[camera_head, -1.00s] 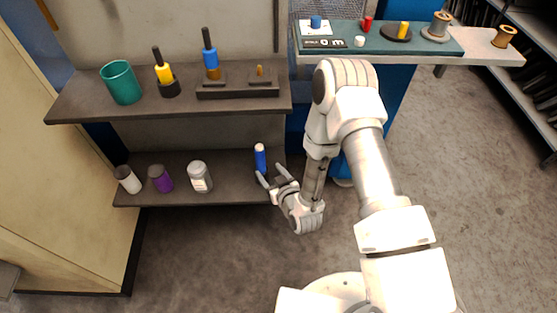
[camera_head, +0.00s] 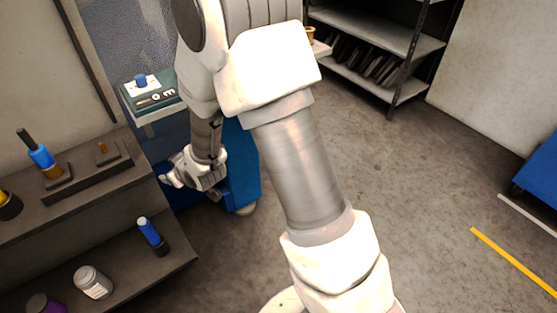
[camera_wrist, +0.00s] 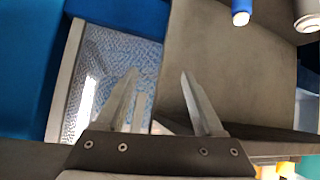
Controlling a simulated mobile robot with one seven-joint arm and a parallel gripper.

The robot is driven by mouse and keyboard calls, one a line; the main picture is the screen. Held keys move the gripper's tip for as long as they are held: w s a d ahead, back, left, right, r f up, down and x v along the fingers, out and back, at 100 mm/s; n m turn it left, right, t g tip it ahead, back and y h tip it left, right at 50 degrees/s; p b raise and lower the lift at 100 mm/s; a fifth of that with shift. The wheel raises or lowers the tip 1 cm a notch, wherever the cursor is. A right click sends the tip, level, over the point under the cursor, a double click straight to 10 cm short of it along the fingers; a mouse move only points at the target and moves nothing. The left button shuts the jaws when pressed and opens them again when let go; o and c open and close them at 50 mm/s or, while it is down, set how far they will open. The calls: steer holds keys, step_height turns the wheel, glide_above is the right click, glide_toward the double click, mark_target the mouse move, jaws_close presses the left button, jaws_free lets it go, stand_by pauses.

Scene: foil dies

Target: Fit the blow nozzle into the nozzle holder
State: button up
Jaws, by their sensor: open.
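No part is clearly marked as the blow nozzle or the nozzle holder. A blue cylinder with a pale top and dark lower part (camera_head: 150,233) stands on the lower shelf; its blue body also shows in the wrist view (camera_wrist: 241,8). On the upper shelf, a dark stepped block (camera_head: 88,184) bears a small brass peg (camera_head: 103,148) at one end and a blue tool with a black handle and copper-brown lower part (camera_head: 41,156) at the other. My gripper (camera_head: 167,177) is open and empty beyond the shelf's right end, apart from these parts; its fingers show in the wrist view (camera_wrist: 160,85).
A white-capped jar (camera_head: 93,282) and a purple-topped container (camera_head: 43,303) stand on the lower shelf. A blue cabinet (camera_head: 242,165) stands behind my gripper.

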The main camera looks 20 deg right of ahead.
steer(key=s+d+r+m+g+h, duration=0.1)
steer(key=s+d+r, duration=0.35)
steer(key=r, duration=0.25)
steer(key=s+d+r+m+h, duration=0.2)
steer(key=s+d+r, duration=0.1)
steer(key=d+r, duration=0.4)
steer(key=s+d+r+m+g, duration=0.1)
steer(key=s+d+r, duration=0.2)
steer(key=s, duration=0.6)
steer(key=s+d+r+m+g+h, duration=0.1)
steer(key=s+r, duration=0.4)
steer(key=s, duration=0.5)
steer(key=shift+s+d+m+g, duration=0.3)
steer(key=shift+d+m+g, duration=0.25)
steer(key=shift+d, duration=0.45)
step_height(320, 180, up, 21)
steer(key=p, duration=2.1)
steer(key=shift+a, duration=0.1)
